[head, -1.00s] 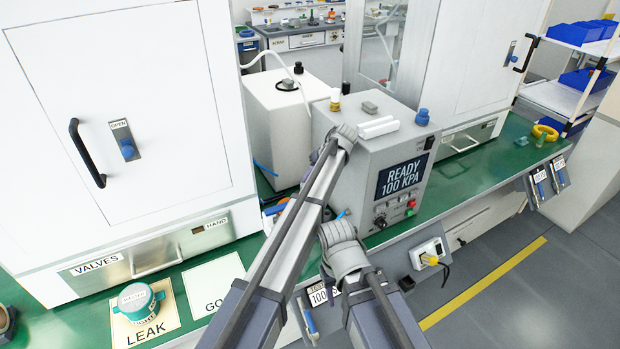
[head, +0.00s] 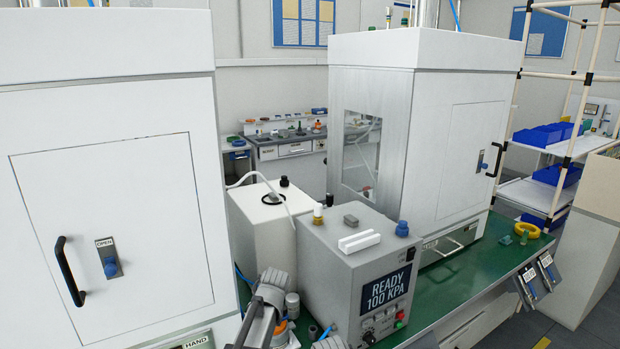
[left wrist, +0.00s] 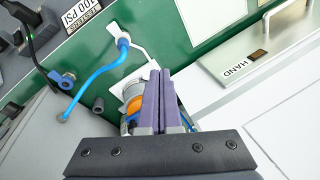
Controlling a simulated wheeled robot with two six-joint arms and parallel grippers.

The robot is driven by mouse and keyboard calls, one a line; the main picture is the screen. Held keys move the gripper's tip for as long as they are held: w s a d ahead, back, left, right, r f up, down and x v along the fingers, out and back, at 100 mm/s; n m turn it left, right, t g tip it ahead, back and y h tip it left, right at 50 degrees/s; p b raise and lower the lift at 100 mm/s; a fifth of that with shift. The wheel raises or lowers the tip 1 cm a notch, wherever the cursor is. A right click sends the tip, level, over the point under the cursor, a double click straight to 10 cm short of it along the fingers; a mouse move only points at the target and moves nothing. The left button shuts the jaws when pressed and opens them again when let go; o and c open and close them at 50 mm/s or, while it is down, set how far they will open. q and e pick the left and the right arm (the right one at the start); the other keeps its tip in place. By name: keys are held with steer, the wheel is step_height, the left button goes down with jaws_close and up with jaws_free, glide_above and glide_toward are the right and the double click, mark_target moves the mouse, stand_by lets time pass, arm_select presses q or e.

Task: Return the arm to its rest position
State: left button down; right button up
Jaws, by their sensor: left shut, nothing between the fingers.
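In the head view only short grey sections of my arms show at the bottom edge; neither gripper is in that view. In the left wrist view my left gripper (left wrist: 160,82) is shut, its two purple fingers together with nothing between them. Its fingertips overlap a grey and orange fitting (left wrist: 131,102) in the picture; I cannot tell whether they touch it. A blue hose (left wrist: 98,72) curves beside the fitting over the green bench (left wrist: 150,25). My right gripper is in neither view now.
The grey pressure box (head: 330,270) reads READY 100 KPA. White cabinets stand left (head: 140,190) and right (head: 470,140) of it. A white tank (head: 262,215) is behind it. A yellow ring (head: 527,230) lies on the bench at right. The wall and room behind are clear of my arms.

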arm_select(q)
steer(key=s+a+m+h, duration=0.1)
steer(key=s+a+h, duration=0.2)
steer(key=s, duration=1.4)
steer(key=s+d+m+g+y, duration=0.1)
steer(key=s+d+m, duration=0.2)
steer(key=d, duration=0.8)
steer(key=s, duration=0.2)
steer(key=shift+s+f+m, duration=0.3)
steer(key=shift+m, duration=0.1)
